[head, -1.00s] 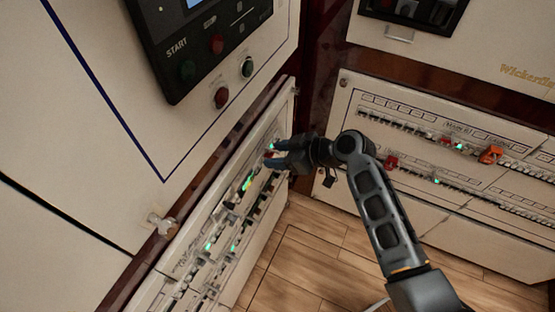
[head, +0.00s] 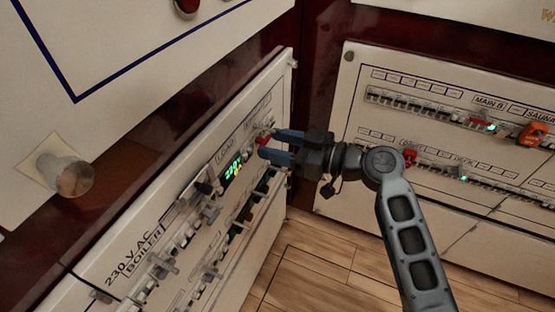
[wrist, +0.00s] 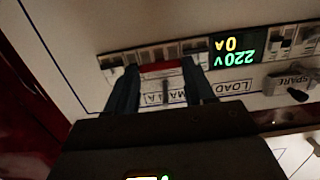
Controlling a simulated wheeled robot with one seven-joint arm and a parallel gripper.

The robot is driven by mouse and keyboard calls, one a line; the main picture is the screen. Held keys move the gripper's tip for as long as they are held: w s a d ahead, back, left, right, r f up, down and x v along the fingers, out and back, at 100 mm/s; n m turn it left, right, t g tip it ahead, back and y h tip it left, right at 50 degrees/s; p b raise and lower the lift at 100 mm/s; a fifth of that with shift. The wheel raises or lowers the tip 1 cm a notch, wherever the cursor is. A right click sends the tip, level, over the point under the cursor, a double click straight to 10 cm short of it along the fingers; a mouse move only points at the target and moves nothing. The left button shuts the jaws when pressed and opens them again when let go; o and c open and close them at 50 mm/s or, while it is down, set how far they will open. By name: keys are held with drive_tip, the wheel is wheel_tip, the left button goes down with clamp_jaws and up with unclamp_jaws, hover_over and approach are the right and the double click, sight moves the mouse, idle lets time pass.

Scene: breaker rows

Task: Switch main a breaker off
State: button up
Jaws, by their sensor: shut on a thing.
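The main A breaker has a red handle (head: 264,139) at the far end of the upper row on the left panel. In the wrist view its red part (wrist: 161,68) sits between my two fingers, above the upside-down label MAIN A (wrist: 164,98). My gripper (head: 270,147) reaches in from the right, its blue-grey fingers at the panel. In the wrist view my gripper (wrist: 162,82) has one finger on each side of the red part and is shut on it. The fingers partly hide the breaker, and I cannot tell its lever position.
A lit display (wrist: 234,50) reading 220 V and 0 A is beside the breaker, with a SPARE switch (wrist: 290,84) farther right. More breakers line the left panel (head: 119,257). The right panel (head: 357,97) has red and orange handles. Wooden floor (head: 313,262) is clear between the panels.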

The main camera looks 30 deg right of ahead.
drive_tip(key=shift+f+t+y+b, duration=1)
drive_tip(key=shift+f+t+b, duration=0.35)
drive_tip(key=shift+b, duration=4.65)
drive_tip(key=t+b, duration=0.1)
drive_tip(key=b, duration=0.3)
drive_tip(key=shift+w+a+f+y, duration=0.1)
drive_tip(key=shift+w+y, duration=0.05)
drive_tip(key=shift+y, duration=0.15)
drive_tip(key=shift+b, duration=1.15)
drive_tip(key=shift+t+y, duration=0.25)
drive_tip(key=shift+y, duration=0.05)
drive_tip(key=o, duration=1)
drive_tip(key=shift+o, duration=0.2)
drive_tip(key=v, duration=0.7)
drive_tip(key=shift+s, duration=0.3)
